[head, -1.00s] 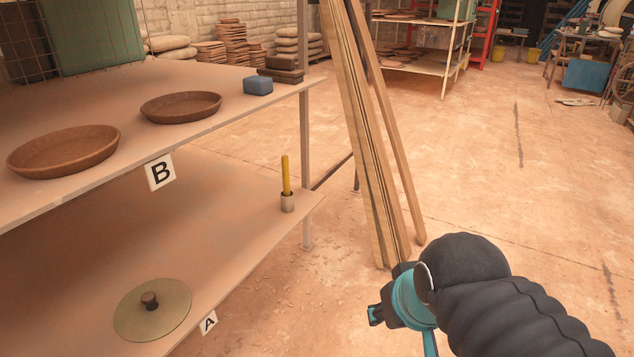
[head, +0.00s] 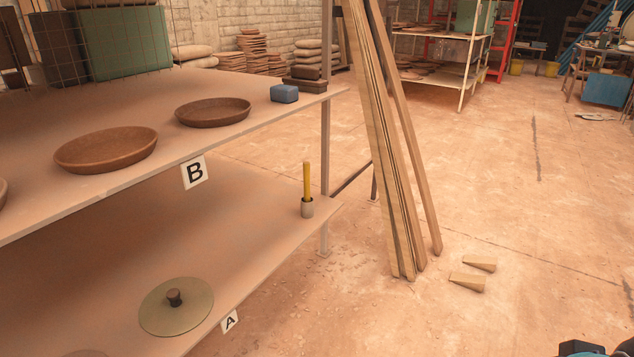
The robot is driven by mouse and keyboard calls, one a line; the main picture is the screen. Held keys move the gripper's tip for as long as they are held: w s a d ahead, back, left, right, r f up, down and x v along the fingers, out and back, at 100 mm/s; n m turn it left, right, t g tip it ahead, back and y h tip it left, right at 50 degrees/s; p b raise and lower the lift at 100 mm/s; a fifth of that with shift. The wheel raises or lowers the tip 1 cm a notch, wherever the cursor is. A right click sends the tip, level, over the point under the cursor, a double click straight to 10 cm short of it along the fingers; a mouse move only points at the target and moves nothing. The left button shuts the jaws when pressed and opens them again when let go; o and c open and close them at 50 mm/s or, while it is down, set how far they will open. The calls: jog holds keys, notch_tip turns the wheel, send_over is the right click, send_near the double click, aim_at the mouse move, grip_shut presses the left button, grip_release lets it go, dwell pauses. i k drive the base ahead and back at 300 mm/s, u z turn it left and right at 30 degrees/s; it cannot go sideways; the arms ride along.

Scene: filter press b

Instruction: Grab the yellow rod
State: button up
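The yellow rod (head: 307,180) stands upright in a small grey holder (head: 307,208) near the right end of the lower shelf, marked A. Nothing is touching the rod's upper part; its lower end is hidden inside the holder. Only a small dark and teal piece of my arm shows at the bottom right corner in the head view, far to the right of the rod. My gripper's fingers are out of the picture.
A round glass lid (head: 176,306) with a dark knob lies on the lower shelf (head: 120,240). The upper shelf, marked B, holds brown dishes (head: 213,112) and a blue block (head: 285,93). Wooden planks (head: 395,160) lean right of the shelves. Two wooden wedges (head: 468,282) lie on open floor.

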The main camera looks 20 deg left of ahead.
aim_at(307, 195)
jog(key=u, duration=0.1)
jog(key=i, duration=0.95)
jog(key=u, duration=1.15)
jog(key=i, duration=0.7)
jog(key=u, duration=0.75)
